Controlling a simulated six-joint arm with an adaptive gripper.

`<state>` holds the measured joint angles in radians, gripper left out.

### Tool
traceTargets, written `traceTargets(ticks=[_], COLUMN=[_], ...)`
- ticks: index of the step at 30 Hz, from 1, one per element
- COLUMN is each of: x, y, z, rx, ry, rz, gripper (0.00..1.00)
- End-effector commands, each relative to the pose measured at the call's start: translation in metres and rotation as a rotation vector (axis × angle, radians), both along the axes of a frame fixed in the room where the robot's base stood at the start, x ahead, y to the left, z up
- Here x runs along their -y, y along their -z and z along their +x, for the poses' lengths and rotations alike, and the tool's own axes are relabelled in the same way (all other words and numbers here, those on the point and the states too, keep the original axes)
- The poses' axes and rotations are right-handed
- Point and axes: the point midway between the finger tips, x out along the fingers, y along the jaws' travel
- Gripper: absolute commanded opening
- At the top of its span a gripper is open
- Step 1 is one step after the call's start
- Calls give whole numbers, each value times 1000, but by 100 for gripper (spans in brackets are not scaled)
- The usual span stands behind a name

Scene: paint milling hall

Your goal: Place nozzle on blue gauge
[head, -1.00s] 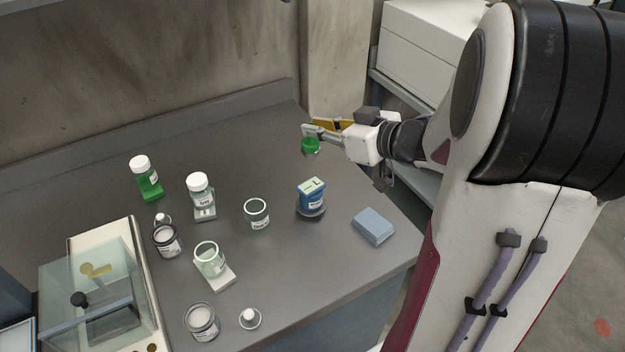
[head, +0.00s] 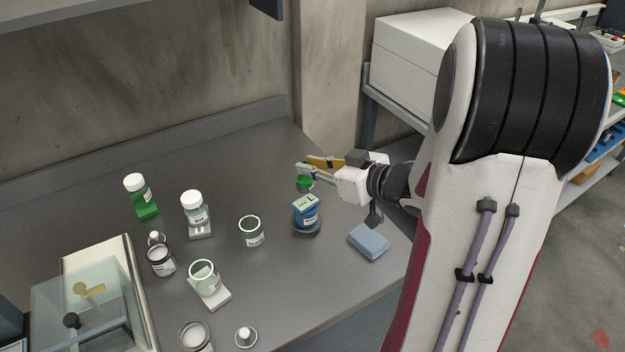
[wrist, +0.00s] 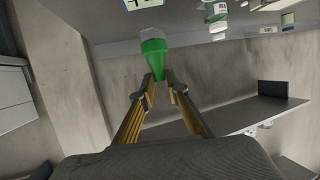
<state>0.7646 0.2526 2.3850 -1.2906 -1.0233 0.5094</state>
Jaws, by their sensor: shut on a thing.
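My gripper (head: 303,172) is shut on a small green nozzle (head: 304,184), which hangs below the fingertips. In the wrist view the nozzle (wrist: 153,62) is green with a pale, wide end and sits between the two fingertips (wrist: 160,84). The blue gauge (head: 305,212) has a pale display on its top and stands on a dark round base. In the head view the nozzle is just above and behind the gauge's top, and a small gap seems to show. A display, probably the gauge's (wrist: 142,3), is cut off at the top of the wrist view.
A blue-grey block (head: 369,242) lies right of the gauge. A glass jar (head: 251,232) stands to its left. Further left are white-capped bottles (head: 140,195), more jars (head: 204,278) and a glass-covered balance (head: 85,300). The table behind the gauge is clear.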

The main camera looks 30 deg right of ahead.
Motion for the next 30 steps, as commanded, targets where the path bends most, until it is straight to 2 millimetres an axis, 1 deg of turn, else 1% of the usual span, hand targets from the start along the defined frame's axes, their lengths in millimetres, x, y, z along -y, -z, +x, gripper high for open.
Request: traceTargets(ticks=[5,15,18,30], x=[0,0,0,0], y=[5,34,39,42], z=[0,0,0,0], rx=[0,-2,0,0], ry=[0,0,0,1], rz=[1,3,1,0], gripper=[0,0,0,0])
